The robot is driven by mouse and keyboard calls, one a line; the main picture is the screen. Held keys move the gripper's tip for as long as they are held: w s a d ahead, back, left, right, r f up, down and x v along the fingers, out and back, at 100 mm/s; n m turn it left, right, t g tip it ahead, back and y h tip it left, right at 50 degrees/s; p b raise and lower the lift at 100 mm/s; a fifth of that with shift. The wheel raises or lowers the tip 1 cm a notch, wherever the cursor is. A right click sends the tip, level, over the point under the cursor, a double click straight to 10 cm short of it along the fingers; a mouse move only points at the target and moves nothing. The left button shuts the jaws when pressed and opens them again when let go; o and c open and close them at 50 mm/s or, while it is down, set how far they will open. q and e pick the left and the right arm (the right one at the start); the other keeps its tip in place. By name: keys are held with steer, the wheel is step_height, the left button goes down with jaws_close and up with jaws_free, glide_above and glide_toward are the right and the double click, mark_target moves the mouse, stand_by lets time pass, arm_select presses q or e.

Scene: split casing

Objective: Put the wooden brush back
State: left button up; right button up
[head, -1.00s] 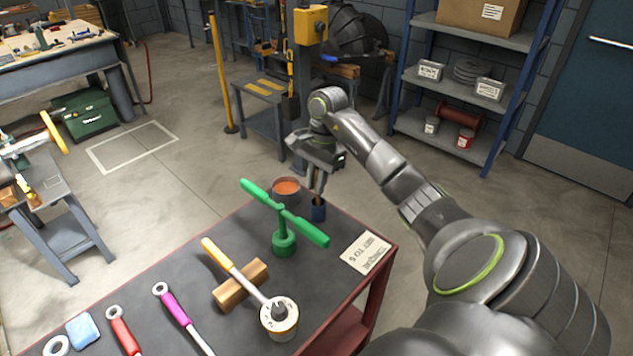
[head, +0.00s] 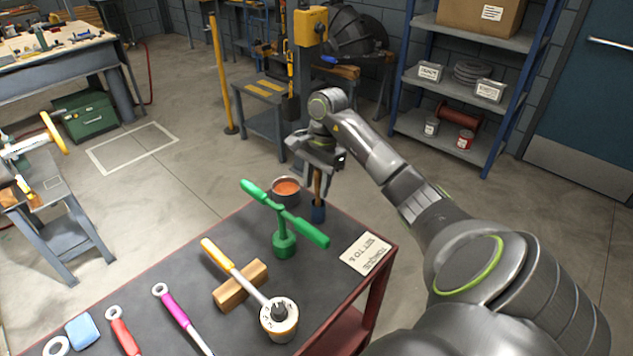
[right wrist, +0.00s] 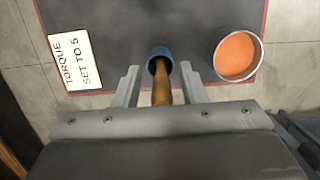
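The wooden brush (head: 317,185) stands about upright in a small blue cup (head: 318,213) at the far corner of the table. In the right wrist view the brush's brown handle (right wrist: 161,93) runs from the blue cup (right wrist: 158,62) toward my palm. Its lower end is hidden in the cup. My right gripper (head: 318,166) is above the cup, around the top of the handle. In the right wrist view its fingers (right wrist: 158,80) are spread, with a gap on each side of the handle. My left gripper is not in view.
A tin of orange paste (head: 287,188) stands beside the cup. A green cross-handled tool (head: 284,243) stands close in front. A torque card (head: 366,253) lies to the right. A torque wrench (head: 235,265) rests on a wooden block (head: 240,287).

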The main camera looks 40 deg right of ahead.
step_height(320, 180, up, 12)
steer(key=d+p, duration=0.2)
steer(key=p, duration=0.8)
steer(key=shift+f, duration=0.1)
